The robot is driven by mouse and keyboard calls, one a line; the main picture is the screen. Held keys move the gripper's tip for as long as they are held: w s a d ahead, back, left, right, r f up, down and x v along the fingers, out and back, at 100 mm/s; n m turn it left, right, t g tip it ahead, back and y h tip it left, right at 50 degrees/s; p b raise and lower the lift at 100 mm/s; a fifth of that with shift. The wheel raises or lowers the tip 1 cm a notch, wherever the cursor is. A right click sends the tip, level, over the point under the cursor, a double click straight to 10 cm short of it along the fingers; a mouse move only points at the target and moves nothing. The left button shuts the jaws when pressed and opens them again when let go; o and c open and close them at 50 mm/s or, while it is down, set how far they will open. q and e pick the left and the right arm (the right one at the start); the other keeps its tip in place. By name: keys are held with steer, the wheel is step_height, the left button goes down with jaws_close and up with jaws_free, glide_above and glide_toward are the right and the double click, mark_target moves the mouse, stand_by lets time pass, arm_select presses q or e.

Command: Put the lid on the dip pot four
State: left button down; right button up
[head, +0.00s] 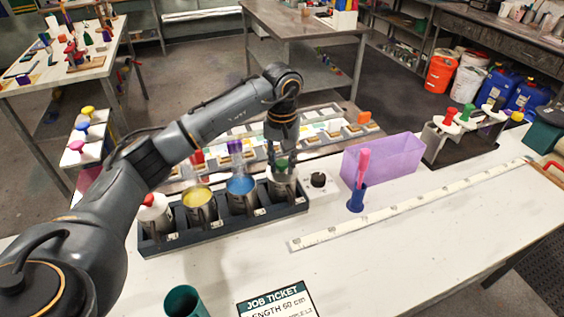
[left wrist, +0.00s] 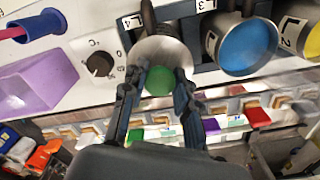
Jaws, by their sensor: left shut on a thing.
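A dark rack (head: 225,228) holds the dip pots in a row on the white bench. Pot one, at the left end, wears a white lid with a red knob (head: 149,200). Pot two (head: 199,198) shows yellow liquid and pot three (head: 241,187) blue. Pot four (head: 284,190) is at the right end, by the L4 label (left wrist: 132,22) in the left wrist view. My left gripper (head: 283,162) is shut on the green knob (left wrist: 159,82) of a pale round lid (left wrist: 160,52). The lid is over pot four's mouth; I cannot tell whether it touches the rim. My right gripper is not in view.
A dial box (head: 319,182), a blue holder (head: 356,200) with a pink tool and a purple bin (head: 385,160) stand right of the rack.

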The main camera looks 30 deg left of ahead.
arm_select(q)
steer(key=c, duration=0.9)
jaws_free()
steer(key=shift+c, duration=0.2)
step_height(320, 180, up, 12)
